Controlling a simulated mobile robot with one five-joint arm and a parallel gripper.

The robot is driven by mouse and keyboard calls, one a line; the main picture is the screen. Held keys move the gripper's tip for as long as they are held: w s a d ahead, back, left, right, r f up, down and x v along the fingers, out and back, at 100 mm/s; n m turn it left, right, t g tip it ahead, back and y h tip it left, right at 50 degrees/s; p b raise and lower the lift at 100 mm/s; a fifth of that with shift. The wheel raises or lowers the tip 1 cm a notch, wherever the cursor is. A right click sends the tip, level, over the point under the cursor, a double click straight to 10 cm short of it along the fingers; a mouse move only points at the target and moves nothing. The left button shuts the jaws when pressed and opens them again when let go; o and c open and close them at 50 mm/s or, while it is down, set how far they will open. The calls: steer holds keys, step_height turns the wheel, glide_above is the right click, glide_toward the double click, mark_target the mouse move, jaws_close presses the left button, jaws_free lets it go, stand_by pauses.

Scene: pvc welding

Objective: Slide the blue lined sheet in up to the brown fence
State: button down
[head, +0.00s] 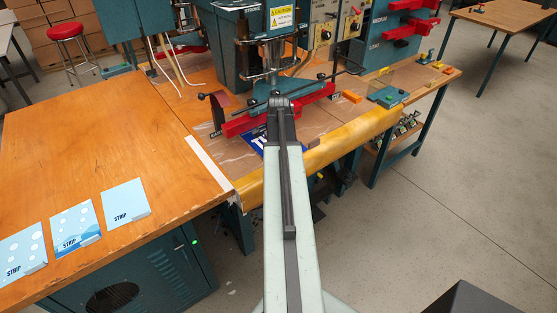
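My arm reaches forward to the welding press. My gripper (280,100) is at its far end, small and seen from behind, just in front of the press's red bar (243,124); I cannot tell if it is open or holds anything. A dark blue sheet with white marks (258,142) lies on the press table beside my arm, partly hidden by it; I cannot make out lines on it. Three light blue sheets marked STRIP lie on the left table: one plain-looking (124,198), one with a wave and dots (75,225), one with dots (20,250). I cannot clearly pick out a brown fence.
The wooden left table (110,135) is mostly bare. A rounded yellow edge (345,142) runs along the press table's front. A teal block (388,95) and an orange block (351,96) stand to the right on it. The floor at right (440,210) is mostly clear.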

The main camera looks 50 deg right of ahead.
steer(key=shift+f, duration=0.1)
stand_by(0.3)
steer(key=c, duration=1.5)
jaws_free()
steer(key=shift+w, duration=0.1)
steer(key=r+p, duration=0.1)
steer(key=r, duration=0.1)
steer(key=s+r+p, duration=0.1)
steer(key=p, duration=0.1)
steer(key=shift+a+r+p, duration=0.15)
steer(key=shift+r+p, duration=0.15)
steer(key=shift+r, duration=0.05)
steer(key=s+a+r+p, duration=0.2)
steer(key=s, duration=0.5)
steer(key=shift+s+a+r+p, duration=0.15)
steer(key=shift+s+r+p, duration=0.15)
steer(key=shift+r+p, duration=0.1)
